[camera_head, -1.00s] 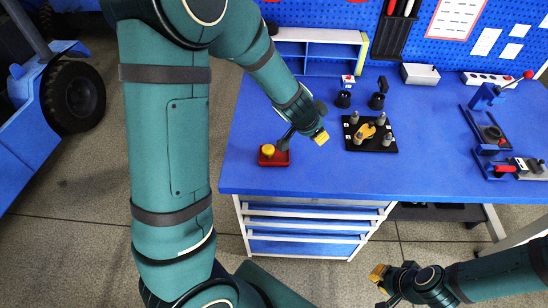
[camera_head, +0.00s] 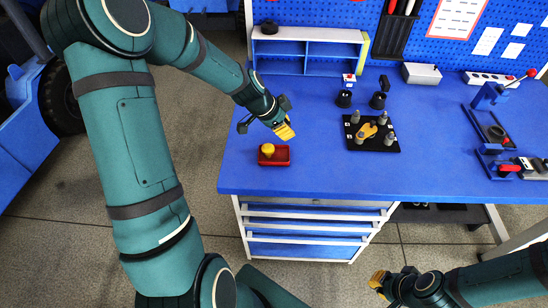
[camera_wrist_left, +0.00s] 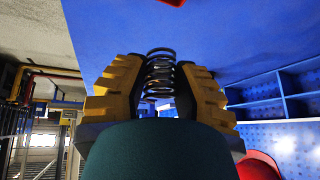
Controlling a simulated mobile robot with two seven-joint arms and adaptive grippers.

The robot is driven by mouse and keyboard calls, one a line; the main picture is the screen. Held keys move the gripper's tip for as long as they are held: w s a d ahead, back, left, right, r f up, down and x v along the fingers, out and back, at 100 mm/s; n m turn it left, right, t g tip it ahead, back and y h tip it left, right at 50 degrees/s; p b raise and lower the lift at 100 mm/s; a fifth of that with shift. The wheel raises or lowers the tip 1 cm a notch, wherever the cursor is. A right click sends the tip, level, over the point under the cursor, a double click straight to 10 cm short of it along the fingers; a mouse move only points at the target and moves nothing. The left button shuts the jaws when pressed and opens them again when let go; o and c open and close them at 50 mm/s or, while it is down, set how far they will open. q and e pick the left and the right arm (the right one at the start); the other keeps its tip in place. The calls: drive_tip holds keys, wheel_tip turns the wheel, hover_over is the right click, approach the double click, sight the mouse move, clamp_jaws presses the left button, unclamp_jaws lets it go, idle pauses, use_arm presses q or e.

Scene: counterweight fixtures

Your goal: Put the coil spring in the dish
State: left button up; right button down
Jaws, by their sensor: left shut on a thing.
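My left gripper (camera_head: 286,132) is above the blue bench, a little up and right of the red dish in the head view. It is shut on the coil spring (camera_wrist_left: 160,68), a dark wire coil that sticks out between the yellow fingertips in the left wrist view. The spring is too small to make out in the head view. The small red dish (camera_head: 282,162) lies near the bench's front left, with a yellow round-topped piece (camera_head: 267,150) in it. My right gripper (camera_head: 378,280) is low, in front of the bench; its jaws are unclear.
A black plate (camera_head: 384,147) with several grey pegs and a yellow part lies right of the dish. Two black cups (camera_head: 344,99) stand behind it. A blue-white shelf (camera_head: 306,54) is at the back. Bench surface between dish and plate is clear.

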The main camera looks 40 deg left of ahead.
sight(288, 156)
use_arm(q)
wheel_tip(288, 156, down, 10)
drive_tip(key=shift+a+b, duration=0.15)
drive_tip(key=shift+b, duration=0.85)
drive_tip(key=shift+s+f, duration=0.1)
clamp_jaws()
drive_tip(key=shift+f, duration=0.1)
